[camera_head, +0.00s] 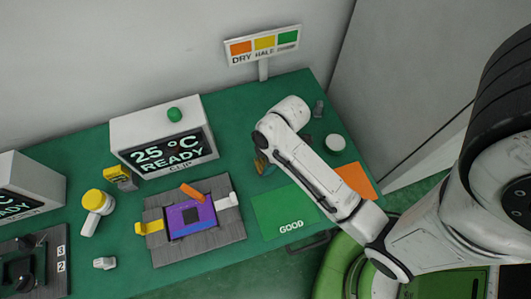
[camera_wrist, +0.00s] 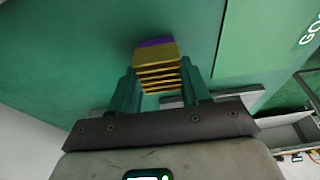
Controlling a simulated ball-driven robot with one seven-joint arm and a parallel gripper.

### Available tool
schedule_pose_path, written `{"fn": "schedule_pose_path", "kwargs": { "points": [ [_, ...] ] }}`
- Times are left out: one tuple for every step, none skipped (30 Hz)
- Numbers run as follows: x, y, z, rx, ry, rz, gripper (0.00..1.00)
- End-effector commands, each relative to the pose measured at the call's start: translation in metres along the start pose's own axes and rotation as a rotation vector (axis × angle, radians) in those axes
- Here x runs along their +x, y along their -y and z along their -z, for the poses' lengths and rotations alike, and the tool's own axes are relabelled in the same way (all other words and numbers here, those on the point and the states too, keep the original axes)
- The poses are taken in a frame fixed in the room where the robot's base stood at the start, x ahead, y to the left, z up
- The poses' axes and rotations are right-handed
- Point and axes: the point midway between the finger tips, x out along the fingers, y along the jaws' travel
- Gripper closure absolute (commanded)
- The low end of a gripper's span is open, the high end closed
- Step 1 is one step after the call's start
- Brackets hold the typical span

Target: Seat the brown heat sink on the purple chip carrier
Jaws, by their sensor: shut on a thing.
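The purple chip carrier (camera_head: 206,213) sits on a grey slatted fixture (camera_head: 163,254), with a dark square chip in its middle. A yellow lever (camera_head: 150,228) is at its left, a white lever (camera_head: 228,201) at its right and an orange lever (camera_head: 191,191) at its back edge. My gripper (camera_wrist: 160,73) is shut on the brown heat sink (camera_wrist: 158,74), whose stacked fins show between the green fingers, with a purple face at the far end. In the head view the heat sink (camera_head: 262,166) is right of the fixture, largely hidden by my arm.
A display box (camera_head: 189,115) reading 25 °C READY stands behind the fixture. A green GOOD mat (camera_head: 283,212) and an orange mat (camera_head: 353,180) lie to the right. A yellow-capped bottle (camera_head: 95,212) and a small grey piece (camera_head: 105,263) are at left. A white round item (camera_head: 336,142) is behind my arm.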

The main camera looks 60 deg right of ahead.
Motion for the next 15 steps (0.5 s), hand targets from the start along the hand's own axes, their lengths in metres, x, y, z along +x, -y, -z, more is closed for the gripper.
{"fn": "schedule_pose_path", "kwargs": {
  "points": [
    [0.0008, 0.0, -0.0002, 0.0, 0.0, 0.0, 0.83],
    [0.001, -0.0001, -0.0002, 0.0, 0.0, 0.0, 0.83],
    [0.001, -0.0001, -0.0002, 0.0, 0.0, -0.001, 0.83],
    [0.001, -0.0001, -0.0002, 0.0, 0.0, -0.001, 0.83],
    [0.0009, -0.0001, -0.0002, 0.0, 0.0, -0.001, 0.83],
    [0.0009, -0.0001, -0.0002, 0.0, 0.0, -0.001, 0.83],
    [0.0009, -0.0001, -0.0002, 0.0, 0.0, -0.001, 0.83],
    [0.0009, -0.0001, -0.0002, 0.0, 0.0, -0.001, 0.83],
    [0.0009, -0.0001, -0.0002, 0.0, 0.0, -0.001, 0.49],
    [0.0009, -0.0001, -0.0002, 0.0, 0.0, -0.001, 0.46],
    [0.0009, -0.0001, -0.0002, 0.0, 0.0, -0.001, 0.44],
    [0.0009, -0.0001, -0.0002, 0.0, 0.0, -0.001, 0.4],
    [0.0009, -0.0001, -0.0002, 0.0, 0.0, -0.001, 0.37],
    [0.0009, -0.0001, -0.0002, 0.0, 0.0, -0.001, 0.34],
    [0.0009, -0.0001, -0.0001, 0.0, 0.0, -0.001, 0.3]
  ]
}}
